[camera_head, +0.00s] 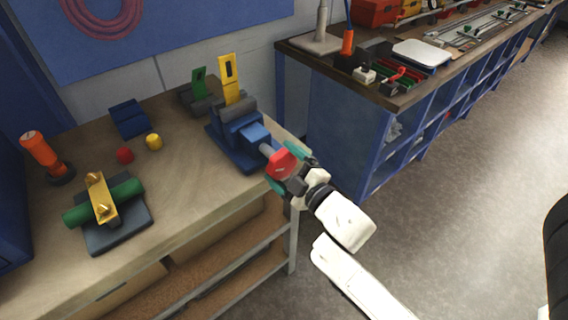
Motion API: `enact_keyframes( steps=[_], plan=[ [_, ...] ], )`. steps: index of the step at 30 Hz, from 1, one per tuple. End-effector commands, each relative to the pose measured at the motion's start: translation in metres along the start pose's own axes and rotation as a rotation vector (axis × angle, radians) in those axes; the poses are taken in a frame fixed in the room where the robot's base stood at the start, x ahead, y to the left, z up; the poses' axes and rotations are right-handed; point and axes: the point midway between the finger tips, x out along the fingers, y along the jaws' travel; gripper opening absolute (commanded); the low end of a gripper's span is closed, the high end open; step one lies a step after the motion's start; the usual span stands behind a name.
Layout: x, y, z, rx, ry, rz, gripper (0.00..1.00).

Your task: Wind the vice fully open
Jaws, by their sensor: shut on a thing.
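The blue vice (240,133) stands near the right end of the wooden bench, with its screw end towards the bench edge. A yellow upright plate (229,80) with a slot rises at its back. A grey screw housing runs from the blue body towards a red handle part (281,163). My gripper (287,168), with teal fingers, is shut on the red handle at the vice's front end. The fingers partly hide the handle. How wide the jaws stand apart is hard to tell from here.
On the bench (190,190) are a green roller in a yellow clamp (101,200), an orange torch-like object (42,152), a red cylinder (125,155), a yellow cylinder (154,142) and a blue block (129,118). A second blue bench (345,135) stands to the right. Open floor lies at the right.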

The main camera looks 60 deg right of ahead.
Motion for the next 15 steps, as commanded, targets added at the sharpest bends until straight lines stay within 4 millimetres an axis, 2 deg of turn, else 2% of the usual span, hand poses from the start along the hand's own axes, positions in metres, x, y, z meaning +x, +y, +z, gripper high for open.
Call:
enact_keyframes(
  steps=[6, 15],
  plan=[
    [-0.0003, -0.0016, 0.0013, -0.18, -0.003, -0.004, 0.58],
    [-0.0004, -0.0014, 0.0011, -0.345, -0.002, -0.003, 0.58]
  ],
)
